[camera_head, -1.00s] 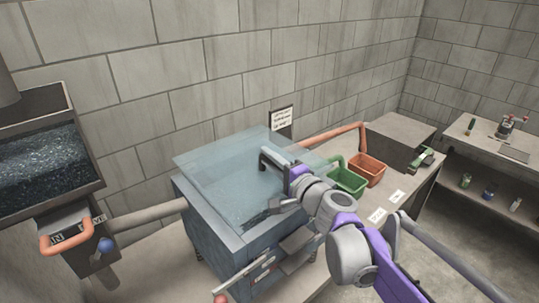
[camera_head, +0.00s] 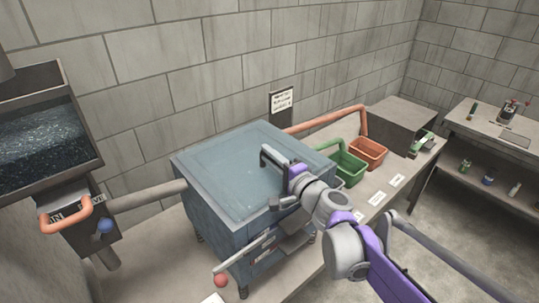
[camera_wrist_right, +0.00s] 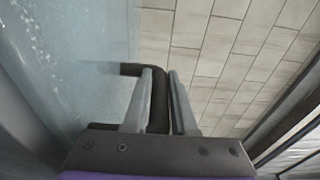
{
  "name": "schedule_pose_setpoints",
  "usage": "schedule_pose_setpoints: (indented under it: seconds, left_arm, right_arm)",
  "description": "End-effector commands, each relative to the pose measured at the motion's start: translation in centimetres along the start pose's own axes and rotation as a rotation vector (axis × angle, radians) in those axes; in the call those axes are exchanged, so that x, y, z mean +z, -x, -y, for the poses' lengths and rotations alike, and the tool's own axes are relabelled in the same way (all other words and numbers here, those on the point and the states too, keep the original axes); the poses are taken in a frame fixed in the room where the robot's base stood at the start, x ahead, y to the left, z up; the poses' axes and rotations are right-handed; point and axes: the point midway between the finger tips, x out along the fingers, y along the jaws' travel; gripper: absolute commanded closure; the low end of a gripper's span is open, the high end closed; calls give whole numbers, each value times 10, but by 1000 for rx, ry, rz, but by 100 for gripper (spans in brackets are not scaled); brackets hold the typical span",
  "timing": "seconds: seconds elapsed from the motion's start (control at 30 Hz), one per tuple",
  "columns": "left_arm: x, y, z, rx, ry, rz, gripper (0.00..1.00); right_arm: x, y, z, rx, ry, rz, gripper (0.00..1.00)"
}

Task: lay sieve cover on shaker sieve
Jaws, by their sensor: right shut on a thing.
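The sieve cover (camera_head: 225,165) is a pale, see-through bluish panel with a dark bent handle (camera_head: 267,157). It is over the top of the shaker sieve (camera_head: 212,222), a blue-grey box on legs. Its edges look nearly in line with the box rim; I cannot tell whether it touches all round. My right gripper (camera_head: 287,168) is shut on the dark handle at the cover's right side. In the right wrist view the two fingers (camera_wrist_right: 158,78) close around the handle, with the cover (camera_wrist_right: 85,85) at left. My left gripper is not in view.
A dark hopper of granules (camera_head: 42,135) stands at left, with a pipe (camera_head: 150,195) to the box. Green (camera_head: 347,167) and orange (camera_head: 368,152) bins sit on the bench right of the sieve. A red-knobbed lever (camera_head: 221,280) juts out in front. A block wall is behind.

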Motion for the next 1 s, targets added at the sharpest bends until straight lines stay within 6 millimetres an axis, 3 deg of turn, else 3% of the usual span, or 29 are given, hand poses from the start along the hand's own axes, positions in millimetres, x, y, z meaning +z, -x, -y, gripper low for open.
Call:
schedule_pose_setpoints:
  seconds: [0.07, 0.1, 0.3, 0.67, 1.0]
  left_arm:
    - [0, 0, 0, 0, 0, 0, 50]
    - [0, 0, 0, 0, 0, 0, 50]
    - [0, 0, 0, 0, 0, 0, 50]
    - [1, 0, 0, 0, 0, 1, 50]
    - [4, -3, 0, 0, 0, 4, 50]
  right_arm:
    - [0, 0, 1, -1, -2, 1, 100]
    - [0, 0, 1, -1, -2, 1, 72]
    - [0, 0, 1, -1, -1, 1, 40]
    - [0, 6, 0, 1, 1, -1, 40]
    - [-1, 70, 0, 0, 0, -4, 40]
